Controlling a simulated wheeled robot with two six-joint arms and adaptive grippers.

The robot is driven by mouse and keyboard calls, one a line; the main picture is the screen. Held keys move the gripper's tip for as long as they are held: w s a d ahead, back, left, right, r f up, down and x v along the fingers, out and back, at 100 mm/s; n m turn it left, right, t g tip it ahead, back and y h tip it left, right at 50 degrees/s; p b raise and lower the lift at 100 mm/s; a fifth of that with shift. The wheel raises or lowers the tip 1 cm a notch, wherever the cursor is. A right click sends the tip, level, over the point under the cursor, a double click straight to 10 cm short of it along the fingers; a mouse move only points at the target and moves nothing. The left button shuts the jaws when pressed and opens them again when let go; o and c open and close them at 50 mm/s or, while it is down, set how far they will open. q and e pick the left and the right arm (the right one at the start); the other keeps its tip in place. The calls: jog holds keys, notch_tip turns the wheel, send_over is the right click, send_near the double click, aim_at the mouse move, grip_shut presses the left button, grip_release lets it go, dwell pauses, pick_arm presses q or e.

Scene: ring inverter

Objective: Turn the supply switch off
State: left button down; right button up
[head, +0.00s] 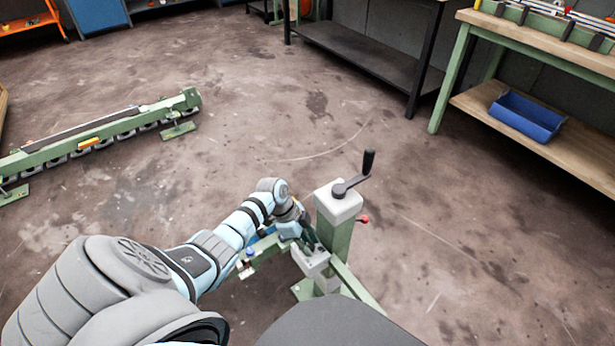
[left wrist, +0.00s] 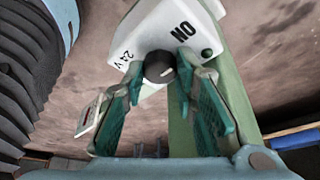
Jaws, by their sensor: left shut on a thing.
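The supply switch is a round black knob (left wrist: 158,67) on a white box (left wrist: 145,32) marked "24V" and "ON" in the left wrist view. A small green round part (left wrist: 207,53) sits beside the "ON" mark. My left gripper (left wrist: 163,80) has its teal-padded fingers on either side of the knob, shut on it. In the head view my left gripper (head: 312,241) is at the light box (head: 310,259) on the green post (head: 336,238); the knob is hidden there. I cannot tell which mark the knob points to. My right gripper is not in view.
A black-handled crank (head: 354,178) tops the post, and a red-knobbed lever (head: 363,219) sticks out at its right. A long green rail frame (head: 100,134) lies at left. A workbench (head: 545,38) with a blue bin (head: 526,116) stands at right. The middle floor is open.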

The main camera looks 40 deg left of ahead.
pick_arm(q)
jog(key=c, duration=1.6)
grip_release()
jog(key=shift+c, duration=0.2)
jog(key=o, duration=0.3)
jog(key=shift+o, duration=0.2)
jog(key=shift+a+r, duration=0.1)
jog(key=shift+r, duration=0.05)
jog(key=v, duration=1.1)
jog(key=shift+r, duration=0.35)
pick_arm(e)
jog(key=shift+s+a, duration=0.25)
pick_arm(q)
jog(key=shift+a, duration=0.15)
